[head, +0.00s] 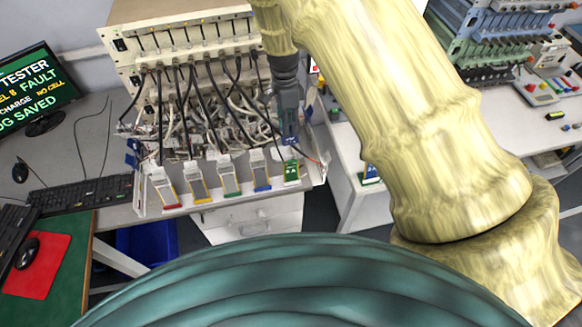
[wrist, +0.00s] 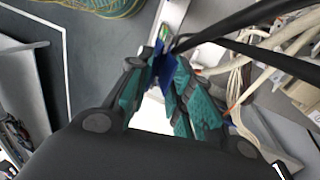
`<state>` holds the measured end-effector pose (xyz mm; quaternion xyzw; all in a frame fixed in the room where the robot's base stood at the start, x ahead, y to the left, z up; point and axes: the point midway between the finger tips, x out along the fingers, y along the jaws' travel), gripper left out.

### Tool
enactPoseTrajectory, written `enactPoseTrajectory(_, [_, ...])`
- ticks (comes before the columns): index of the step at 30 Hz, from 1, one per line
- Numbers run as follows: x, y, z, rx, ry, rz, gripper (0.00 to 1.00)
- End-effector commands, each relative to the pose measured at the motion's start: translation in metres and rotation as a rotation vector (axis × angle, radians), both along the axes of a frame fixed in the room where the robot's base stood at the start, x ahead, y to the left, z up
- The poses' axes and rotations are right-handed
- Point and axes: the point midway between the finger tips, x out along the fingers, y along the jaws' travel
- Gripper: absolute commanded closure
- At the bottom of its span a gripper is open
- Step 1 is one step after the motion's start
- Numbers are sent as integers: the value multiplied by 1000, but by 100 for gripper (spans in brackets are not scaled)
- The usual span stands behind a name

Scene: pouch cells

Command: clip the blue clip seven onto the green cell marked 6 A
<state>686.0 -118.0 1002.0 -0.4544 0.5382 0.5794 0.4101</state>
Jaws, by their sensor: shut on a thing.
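My gripper (head: 289,138) points down at the right end of the cell rack in the head view. Its teal fingers (wrist: 165,85) are shut on a blue clip (wrist: 163,70), which shows between the fingertips in the wrist view. In the head view the clip is mostly hidden by the fingers. The green cell (head: 291,172) stands at the right end of the row of cells, just below the fingertips; its marking is too small to read for sure. I cannot tell whether the clip touches the cell.
Several pale cells with coloured lower ends, such as the red one (head: 163,188), stand left of the green cell. Black leads and tangled cables (head: 200,125) hang behind, below the tester (head: 185,40). Another blue clip (head: 132,153) is at the rack's left end.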

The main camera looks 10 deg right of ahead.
Motion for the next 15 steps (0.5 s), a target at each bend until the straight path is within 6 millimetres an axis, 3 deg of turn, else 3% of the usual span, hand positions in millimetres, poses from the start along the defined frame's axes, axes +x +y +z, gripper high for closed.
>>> enactPoseTrajectory(2, [-4, 4, 5, -8, 7, -53, 98])
enactPoseTrajectory(6, [-4, 4, -17, -7, 8, -55, 98])
enactPoseTrajectory(15, [-3, 4, -28, -7, 6, -53, 98])
